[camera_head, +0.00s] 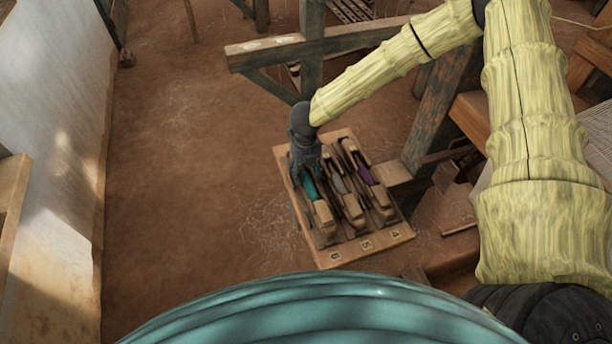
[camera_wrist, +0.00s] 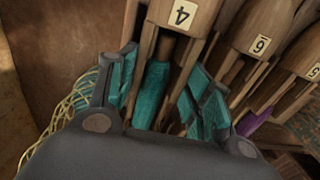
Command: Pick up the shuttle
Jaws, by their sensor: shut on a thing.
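A wooden shuttle with a teal bobbin (camera_head: 323,212) is the leftmost of three on the wooden rack in the head view. In the wrist view the same shuttle (camera_wrist: 204,20) bears a label "4" on its end, with its teal bobbin (camera_wrist: 154,88) between the fingers. My gripper (camera_head: 305,168) is over the far part of this shuttle. In the wrist view my gripper (camera_wrist: 164,90) is shut on the shuttle, one teal-padded finger along each side. Whether the shuttle is clear of the rack cannot be told.
Next to it lie a middle shuttle (camera_head: 352,206) and a right one with purple thread (camera_head: 364,174). The rack (camera_head: 332,258) has number labels on its near edge. Loom beams (camera_head: 300,46) stand close behind and right. Bare earth floor (camera_head: 190,180) is open on the left.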

